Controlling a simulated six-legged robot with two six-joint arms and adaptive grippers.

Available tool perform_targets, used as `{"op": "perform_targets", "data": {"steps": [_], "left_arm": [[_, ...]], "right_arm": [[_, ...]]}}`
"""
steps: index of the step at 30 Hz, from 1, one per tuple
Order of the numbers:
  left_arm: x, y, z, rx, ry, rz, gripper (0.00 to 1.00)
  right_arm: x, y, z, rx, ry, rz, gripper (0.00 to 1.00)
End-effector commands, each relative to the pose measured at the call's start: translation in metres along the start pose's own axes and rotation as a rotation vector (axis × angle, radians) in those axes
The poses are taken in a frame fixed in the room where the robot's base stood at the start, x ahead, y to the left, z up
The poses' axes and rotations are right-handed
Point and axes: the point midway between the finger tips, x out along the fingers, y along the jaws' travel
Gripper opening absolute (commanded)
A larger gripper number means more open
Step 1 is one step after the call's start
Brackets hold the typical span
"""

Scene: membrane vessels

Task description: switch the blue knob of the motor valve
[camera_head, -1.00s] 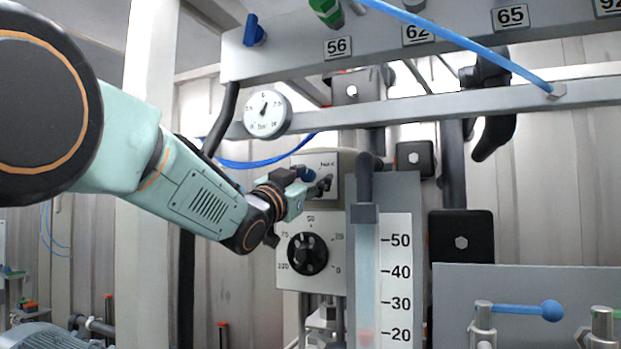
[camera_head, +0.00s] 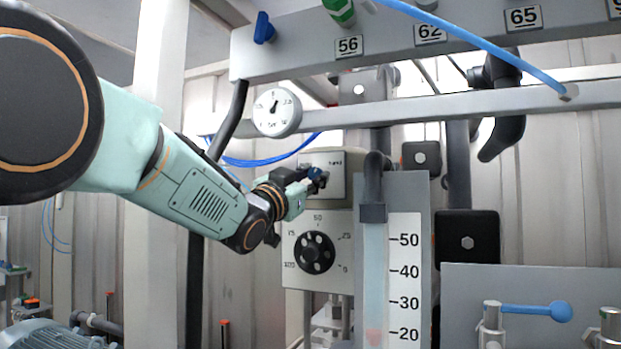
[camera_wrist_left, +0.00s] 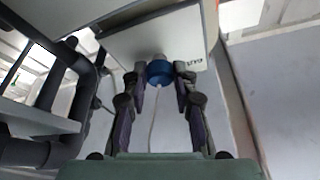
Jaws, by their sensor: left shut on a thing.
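The motor valve is a pale box (camera_head: 337,225) with a black dial on its lower front. Its blue knob (camera_wrist_left: 159,72) sticks out from a light plate in the left wrist view. My left gripper (camera_wrist_left: 159,80) has one finger on each side of the knob and is shut on it. In the head view the left gripper (camera_head: 307,184) is at the upper front of the box, and the knob shows there as a small blue patch (camera_head: 317,175). The fingers partly cover it. My right gripper is in neither view.
A round gauge (camera_head: 276,112) hangs on a grey rail above. A scaled level tube (camera_head: 375,280) with a black bent pipe stands just right of the valve. A blue hose crosses at the upper right. A blue lever (camera_head: 537,310) is at the lower right.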

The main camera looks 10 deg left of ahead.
Motion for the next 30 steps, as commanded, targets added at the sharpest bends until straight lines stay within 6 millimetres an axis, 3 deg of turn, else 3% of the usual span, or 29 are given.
{"op": "perform_targets", "data": {"steps": [27, 28, 30], "left_arm": [[0.0009, -0.0028, -0.0063, 0.000, 0.013, -0.005, 0.00], [0.0009, -0.0028, -0.0063, 0.000, 0.013, -0.005, 0.28], [0.0009, -0.0028, -0.0063, 0.000, 0.013, -0.005, 0.34]], "right_arm": [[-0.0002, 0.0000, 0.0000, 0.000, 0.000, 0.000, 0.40], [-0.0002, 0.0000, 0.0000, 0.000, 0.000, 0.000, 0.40], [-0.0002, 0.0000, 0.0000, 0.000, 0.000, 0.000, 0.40]]}}
